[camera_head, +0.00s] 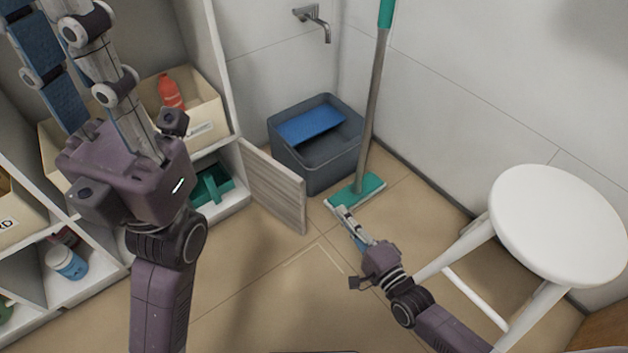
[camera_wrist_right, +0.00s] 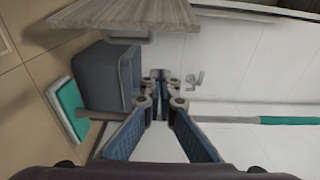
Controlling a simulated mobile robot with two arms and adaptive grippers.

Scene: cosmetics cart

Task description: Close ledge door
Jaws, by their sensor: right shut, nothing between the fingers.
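The ledge door (camera_head: 272,186) is a pale wood-grain panel on the lower part of the white shelf unit. It stands open, swung out over the floor. It also shows along the top of the right wrist view (camera_wrist_right: 125,20). My right gripper (camera_head: 343,214) is shut and empty, to the right of the door's free edge and apart from it. It also shows in the right wrist view (camera_wrist_right: 158,84). My left gripper (camera_head: 98,70) is raised in front of the shelves at upper left. Its fingertips run past the top edge, so its opening is unclear.
A grey bin (camera_head: 312,172) with a blue inside part stands behind the door. A green mop (camera_head: 372,110) leans beside it. A white stool (camera_head: 560,222) stands at right. The shelves hold a beige box (camera_head: 207,108) and a green item (camera_head: 211,186). Floor before the door is clear.

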